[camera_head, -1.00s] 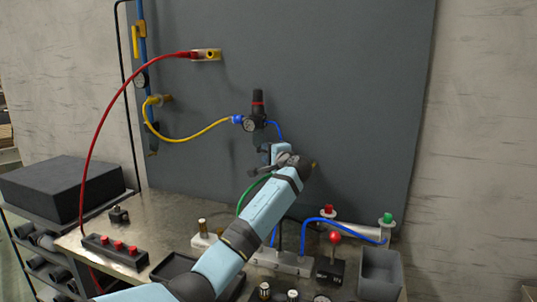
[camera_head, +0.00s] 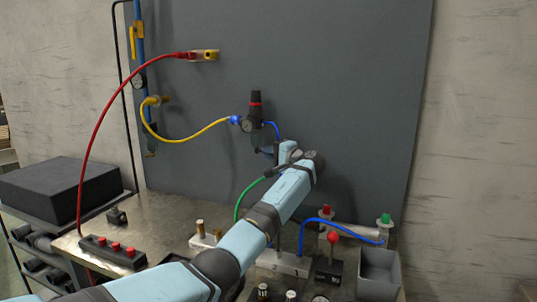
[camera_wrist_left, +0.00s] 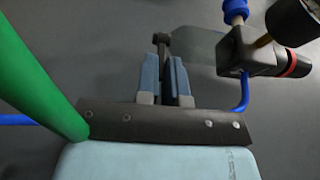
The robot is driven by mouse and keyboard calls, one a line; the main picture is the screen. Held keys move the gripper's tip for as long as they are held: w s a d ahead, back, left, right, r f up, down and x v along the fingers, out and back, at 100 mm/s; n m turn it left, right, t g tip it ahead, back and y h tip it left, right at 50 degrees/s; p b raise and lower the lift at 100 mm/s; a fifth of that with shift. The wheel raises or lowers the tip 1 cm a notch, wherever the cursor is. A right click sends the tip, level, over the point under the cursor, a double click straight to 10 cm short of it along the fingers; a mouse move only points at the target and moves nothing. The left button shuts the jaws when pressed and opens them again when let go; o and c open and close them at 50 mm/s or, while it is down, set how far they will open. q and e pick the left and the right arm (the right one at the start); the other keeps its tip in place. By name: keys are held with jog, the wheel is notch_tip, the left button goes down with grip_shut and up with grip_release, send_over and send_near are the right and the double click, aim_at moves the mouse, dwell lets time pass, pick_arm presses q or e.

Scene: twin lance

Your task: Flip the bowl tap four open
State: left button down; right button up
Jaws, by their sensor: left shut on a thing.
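The regulator (camera_head: 256,108) with its black body and red ring is on the grey panel, and its translucent grey bowl (camera_head: 258,137) hangs below. In the left wrist view the bowl (camera_wrist_left: 198,48) lies sideways, just right of my fingers. My left gripper (camera_wrist_left: 163,68) is shut on a small dark part at the bowl's end, which looks like the bowl tap (camera_wrist_left: 161,40); the fingers hide much of it. In the head view my left gripper (camera_head: 278,154) is just below and right of the bowl, and the tap is hidden. My right gripper is not in view.
A green hose (camera_head: 246,192) passes close beside my left wrist. A blue hose (camera_head: 270,125) leaves the regulator, and a yellow hose (camera_head: 185,138) comes in from the left. Below are a valve block (camera_head: 290,264), a red-knobbed lever (camera_head: 333,238) and a grey bin (camera_head: 378,270).

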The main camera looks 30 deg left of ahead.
pick_arm(q)
jog(key=c, duration=1.2)
grip_release()
jog(key=shift+c, duration=0.2)
jog(key=s+d, duration=0.2)
jog(key=d, duration=1.1)
jog(key=shift+d, duration=0.35)
